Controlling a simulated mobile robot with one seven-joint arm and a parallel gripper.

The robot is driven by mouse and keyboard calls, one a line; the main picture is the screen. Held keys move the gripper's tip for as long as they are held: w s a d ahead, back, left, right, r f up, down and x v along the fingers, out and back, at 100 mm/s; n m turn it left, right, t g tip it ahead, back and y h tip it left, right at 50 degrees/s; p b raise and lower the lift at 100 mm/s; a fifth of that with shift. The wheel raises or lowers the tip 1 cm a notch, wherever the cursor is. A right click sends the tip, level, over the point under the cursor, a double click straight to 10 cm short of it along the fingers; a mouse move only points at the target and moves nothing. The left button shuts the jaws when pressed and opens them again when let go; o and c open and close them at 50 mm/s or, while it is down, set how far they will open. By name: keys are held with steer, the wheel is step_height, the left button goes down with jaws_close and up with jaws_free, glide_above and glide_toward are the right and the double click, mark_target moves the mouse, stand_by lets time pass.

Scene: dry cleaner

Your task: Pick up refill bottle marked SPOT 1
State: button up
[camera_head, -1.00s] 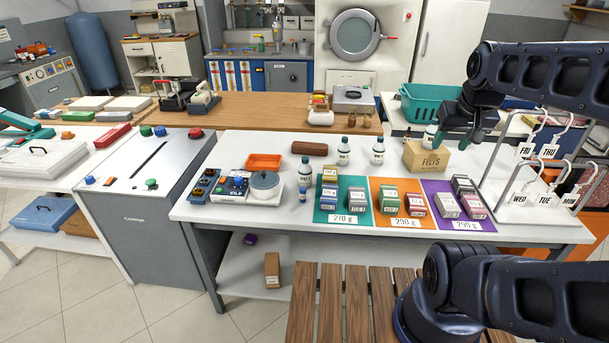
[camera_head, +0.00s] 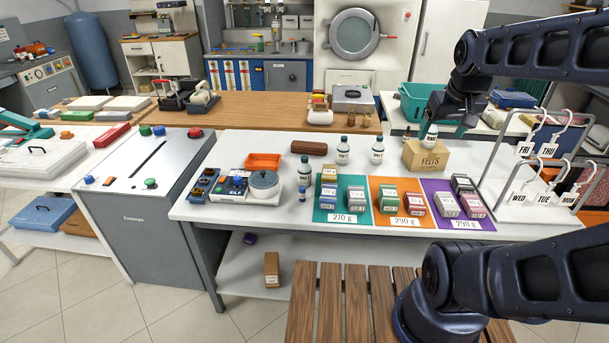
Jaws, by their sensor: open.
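Several white refill bottles with dark caps stand on the white table: one at the left (camera_head: 304,172), two further back (camera_head: 343,152) (camera_head: 377,152), and one behind the FELTS box (camera_head: 430,135). Their labels are too small to read, so I cannot tell which is SPOT 1. My gripper (camera_head: 444,124) is open and points down by the bottle behind the box. That bottle appears between or just in front of the fingers. Its lower part is hidden by the box. I cannot tell whether the fingers touch it.
The FELTS box (camera_head: 426,158) stands directly in front of the gripper. A teal basket (camera_head: 413,104) is behind it. A hanger rack with day tags (camera_head: 540,190) stands to the right. Small packs sit on the green mat (camera_head: 325,210), orange mat (camera_head: 379,205) and purple mat (camera_head: 470,217) in front.

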steer(key=w+a+n+g, duration=0.1)
steer(key=w+a+n, duration=0.5)
steer(key=w, duration=0.6)
steer(key=n+g+h, duration=0.1)
steer(key=n+g, duration=0.2)
steer(key=n, duration=0.9)
glide_above(305, 164)
steer(key=w, duration=0.1)
steer(key=f, duration=2.1)
steer(key=shift+w+a+f, duration=0.15)
steer(key=shift+a+f, duration=0.25)
steer(key=shift+a+f+n, duration=0.3)
steer(key=shift+f, duration=0.25)
steer(key=f, duration=0.3)
steer(key=d+f, duration=0.1)
steer(key=f, duration=0.6)
steer(key=shift+d+f, duration=0.15)
steer(key=shift+f, duration=0.05)
steer(key=c, duration=1.3)
